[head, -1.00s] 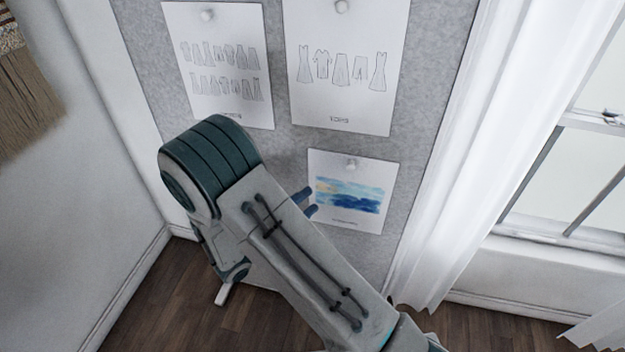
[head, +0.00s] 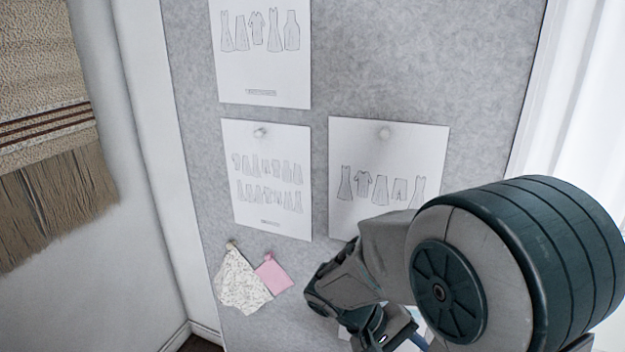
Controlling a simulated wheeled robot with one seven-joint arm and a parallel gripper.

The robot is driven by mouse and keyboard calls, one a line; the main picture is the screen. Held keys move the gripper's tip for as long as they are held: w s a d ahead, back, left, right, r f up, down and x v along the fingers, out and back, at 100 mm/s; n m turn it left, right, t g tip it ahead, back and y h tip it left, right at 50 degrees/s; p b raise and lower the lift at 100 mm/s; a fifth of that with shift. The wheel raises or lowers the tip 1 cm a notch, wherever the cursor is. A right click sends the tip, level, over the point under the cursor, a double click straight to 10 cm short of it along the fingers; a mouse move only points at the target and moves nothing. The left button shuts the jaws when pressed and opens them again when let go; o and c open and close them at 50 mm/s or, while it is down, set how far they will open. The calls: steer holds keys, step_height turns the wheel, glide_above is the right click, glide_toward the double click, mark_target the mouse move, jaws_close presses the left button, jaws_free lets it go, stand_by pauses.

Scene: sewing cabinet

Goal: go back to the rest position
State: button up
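My arm (head: 520,270) fills the lower right of the head view, with a large dark teal joint close to the camera. Its further grey links (head: 365,275) bend down toward the bottom edge in front of the pin board. The fingers of my gripper do not show clearly; the end of the arm is hidden behind my own links or cut off by the bottom edge. I cannot see whether anything is held.
A grey pin board (head: 420,60) stands ahead, with dress-drawing sheets (head: 265,215) and two fabric swatches, one speckled (head: 241,285) and one pink (head: 272,273). A woven hanging (head: 45,150) is on the left wall. A white curtain (head: 575,110) hangs at right.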

steer(key=s+a+r+m+t+y, duration=0.2)
steer(key=s+r+t+y, duration=0.2)
steer(key=y, duration=0.5)
step_height(320, 180, up, 2)
steer(key=shift+s+a+r+t, duration=0.15)
steer(key=shift+s+a+t, duration=0.25)
steer(key=shift+t, duration=0.2)
